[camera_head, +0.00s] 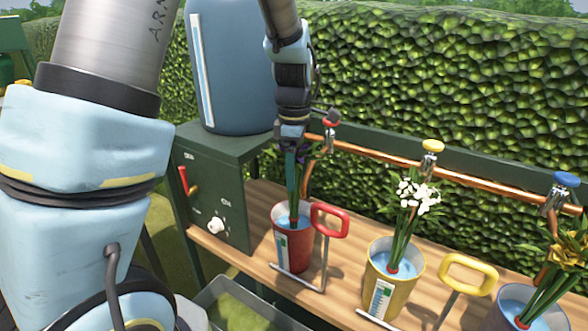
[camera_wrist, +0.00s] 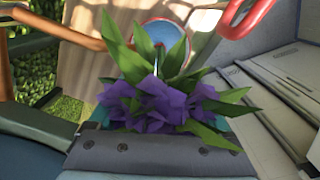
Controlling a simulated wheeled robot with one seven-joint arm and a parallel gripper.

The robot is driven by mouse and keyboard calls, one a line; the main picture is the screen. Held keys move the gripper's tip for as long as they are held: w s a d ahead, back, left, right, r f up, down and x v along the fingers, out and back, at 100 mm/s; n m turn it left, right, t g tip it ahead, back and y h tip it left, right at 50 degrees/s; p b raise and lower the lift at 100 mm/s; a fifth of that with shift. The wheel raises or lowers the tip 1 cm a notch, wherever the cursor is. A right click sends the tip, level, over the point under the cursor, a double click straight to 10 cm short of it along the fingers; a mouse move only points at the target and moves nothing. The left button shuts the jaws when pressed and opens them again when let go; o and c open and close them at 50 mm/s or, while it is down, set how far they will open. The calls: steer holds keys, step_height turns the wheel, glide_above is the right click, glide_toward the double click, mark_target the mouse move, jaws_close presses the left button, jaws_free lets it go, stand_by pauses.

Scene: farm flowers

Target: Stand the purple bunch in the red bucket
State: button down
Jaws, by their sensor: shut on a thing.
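My gripper (camera_head: 292,146) is shut on the purple bunch and is directly above the red bucket. In the head view the bunch's green stems (camera_head: 292,182) hang nearly upright, and their lower ends show inside the red bucket's mouth. Whether they touch its bottom cannot be told. The red bucket (camera_head: 307,250) stands on the wooden bench and holds blue water. In the wrist view the purple bunch (camera_wrist: 170,103) spreads its leaves and petals in front of the jaws. The bucket's rim (camera_wrist: 166,24) shows partly behind the leaves. The jaws hide part of the flower heads in the head view.
A red handle (camera_head: 330,220) rises right of the bucket. A yellow bucket (camera_head: 381,290) with white flowers and another bucket (camera_head: 503,318) with yellow flowers stand farther right. A copper pipe (camera_head: 375,153) with taps runs behind. A green cabinet (camera_head: 213,170) bearing a blue tank stands left.

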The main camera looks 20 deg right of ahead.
jaws_free()
steer(key=shift+r, duration=0.1)
step_height(320, 180, up, 11)
steer(key=shift+f+b, duration=0.2)
steer(key=shift+b, duration=0.25)
stand_by(0.7)
